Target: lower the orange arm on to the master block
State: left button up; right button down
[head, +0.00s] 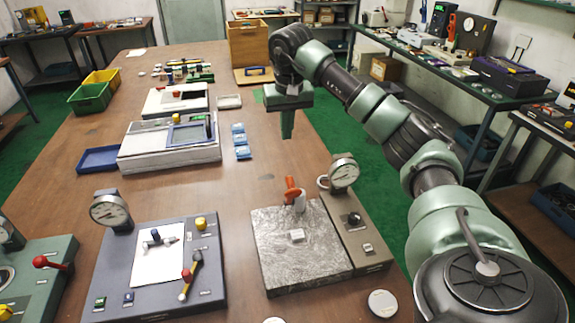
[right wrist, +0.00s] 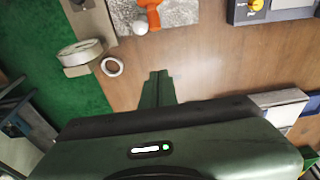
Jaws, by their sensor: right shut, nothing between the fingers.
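The orange arm (head: 291,188) stands raised and tilted beside a pale post at the back of the speckled stone plate (head: 300,262). A small pale block (head: 297,236), which looks like the master block, lies on the plate in front of it, apart from it. My right gripper (head: 288,136) hangs pointing down behind the plate, over the table, shut and empty, touching nothing. In the right wrist view its closed fingers (right wrist: 158,76) point toward the orange arm (right wrist: 152,14), with a gap between. My left gripper is out of view.
A dial gauge (head: 344,172) stands right of the orange arm, with a pale ring (right wrist: 112,67) beside it. A grey gauge fixture (head: 160,255) stands left of the plate. Blue packets (head: 240,140) lie behind. The table between gripper and plate is clear.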

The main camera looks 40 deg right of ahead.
aim_at(290, 192)
notch_tip(290, 192, down, 10)
jog(key=s+a+p, duration=0.1)
jog(key=p, duration=0.2)
jog(key=shift+s+f+p, duration=0.15)
jog(key=shift+s+p, duration=0.2)
